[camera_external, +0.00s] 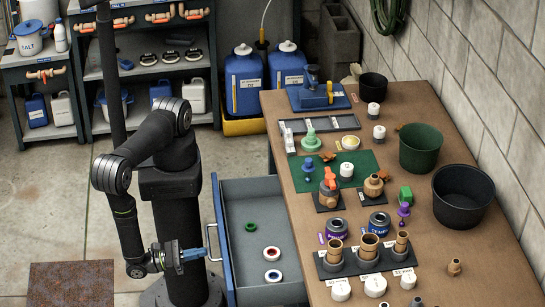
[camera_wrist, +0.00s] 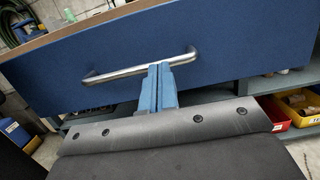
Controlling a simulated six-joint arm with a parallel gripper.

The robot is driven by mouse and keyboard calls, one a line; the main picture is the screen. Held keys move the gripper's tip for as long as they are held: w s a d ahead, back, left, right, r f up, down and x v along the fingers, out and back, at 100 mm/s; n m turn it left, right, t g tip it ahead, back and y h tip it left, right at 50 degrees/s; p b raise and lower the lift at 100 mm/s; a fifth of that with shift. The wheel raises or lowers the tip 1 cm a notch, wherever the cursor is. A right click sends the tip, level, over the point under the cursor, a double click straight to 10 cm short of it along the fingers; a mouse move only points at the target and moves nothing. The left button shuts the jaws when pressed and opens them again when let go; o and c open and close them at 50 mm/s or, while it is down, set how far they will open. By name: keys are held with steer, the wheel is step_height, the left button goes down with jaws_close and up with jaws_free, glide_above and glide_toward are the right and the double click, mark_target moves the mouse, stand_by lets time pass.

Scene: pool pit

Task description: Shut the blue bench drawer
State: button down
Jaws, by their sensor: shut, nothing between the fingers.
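The blue bench drawer (camera_external: 222,240) stands pulled out from the left side of the bench, its grey inside showing. A green ring (camera_external: 250,227), a red-and-white ring (camera_external: 271,254) and a blue-and-white ring (camera_external: 273,276) lie in it. My gripper (camera_external: 203,252) is outside the drawer, by its blue front. In the wrist view the blue front (camera_wrist: 215,45) fills the upper part, with a silver bar handle (camera_wrist: 115,74) across it. My blue fingers (camera_wrist: 159,70) are shut together, empty, with their tips at the handle. I cannot tell whether they touch it.
The brown bench top (camera_external: 420,262) holds fittings, a green bucket (camera_external: 420,150) and a black bucket (camera_external: 463,196). Blue jugs (camera_external: 243,80) stand behind the bench's far end. Open floor lies left of my arm. Yellow (camera_wrist: 301,105) and red bins show at right in the wrist view.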

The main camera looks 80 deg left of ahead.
mark_target(273, 246)
steer(key=w, duration=2.1)
steer(key=shift+w, duration=1.15)
steer(key=shift+d+r, duration=0.1)
steer(key=s+f, duration=0.3)
steer(key=s, duration=1.1)
steer(key=shift+s+a, duration=0.15)
steer(key=shift+a, duration=0.05)
steer(key=shift+r, duration=0.1)
steer(key=w, duration=0.4)
steer(key=w+r, duration=0.1)
steer(key=w, duration=0.4)
steer(key=w+r, duration=0.1)
steer(key=w, duration=0.3)
steer(key=shift+w+d+r, duration=0.1)
steer(key=shift+w+r, duration=0.15)
steer(key=shift+w, duration=0.15)
